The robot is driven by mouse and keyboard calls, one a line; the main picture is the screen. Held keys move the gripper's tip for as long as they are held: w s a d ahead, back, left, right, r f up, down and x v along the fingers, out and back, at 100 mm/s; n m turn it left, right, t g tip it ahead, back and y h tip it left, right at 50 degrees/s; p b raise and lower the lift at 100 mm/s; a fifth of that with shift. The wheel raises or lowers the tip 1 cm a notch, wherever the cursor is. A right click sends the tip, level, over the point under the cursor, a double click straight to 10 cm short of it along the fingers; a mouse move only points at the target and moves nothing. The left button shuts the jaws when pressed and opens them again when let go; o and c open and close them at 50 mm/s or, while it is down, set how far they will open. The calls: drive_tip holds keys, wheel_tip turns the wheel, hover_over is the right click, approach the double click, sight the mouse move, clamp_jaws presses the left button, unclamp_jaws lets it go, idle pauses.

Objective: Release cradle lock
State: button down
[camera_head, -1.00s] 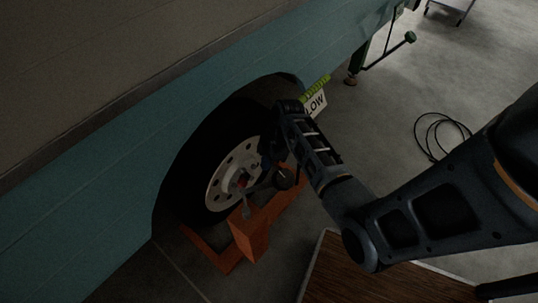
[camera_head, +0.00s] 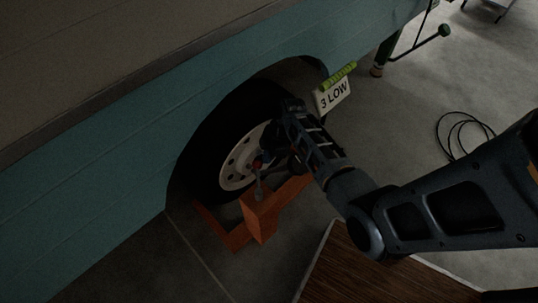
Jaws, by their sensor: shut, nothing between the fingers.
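An orange wheel cradle (camera_head: 262,215) stands on the floor around the foot of the camper's wheel (camera_head: 237,172). A small lever with a red knob (camera_head: 257,164) and a grey shaft rises from the cradle's upright block, in front of the white rim. I take it for the cradle lock. My gripper (camera_head: 276,155) is in front of the wheel's right part, just right of the lever. Its fingers are shut and dark against the tyre, hard to make out. I cannot tell whether they touch the lever. My wrist hides the right side of the wheel.
The teal camper body (camera_head: 90,200) overhangs the wheel. A white sign reading "3 LOW" (camera_head: 334,95) hangs by the wheel arch. A green jack stand (camera_head: 384,55) is behind. A black cable (camera_head: 462,135) lies on the floor at right. A brown wooden board (camera_head: 365,270) is in front.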

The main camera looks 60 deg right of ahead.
drive_tip(key=shift+w, duration=0.1)
drive_tip(key=shift+w+a+n, duration=0.1)
drive_tip(key=shift+w+n, duration=0.2)
drive_tip(key=w+n, duration=0.1)
drive_tip(key=w+a+n+b, duration=0.1)
drive_tip(key=w+n+g, duration=0.1)
drive_tip(key=shift+a+f+y+b, duration=0.1)
drive_tip(key=shift+a+y+b, duration=0.2)
drive_tip(key=shift+y+b, duration=0.1)
drive_tip(key=shift+w+a+n+g+b, duration=0.3)
drive_tip(key=shift+w+a+n, duration=0.45)
drive_tip(key=shift+n, duration=0.45)
drive_tip(key=shift+w+a+n+g+b, duration=0.15)
drive_tip(key=shift+w+a+n+g, duration=0.15)
drive_tip(key=shift+w+a+n, duration=0.7)
drive_tip(key=shift+s+d, duration=0.15)
drive_tip(key=shift+s, duration=0.15)
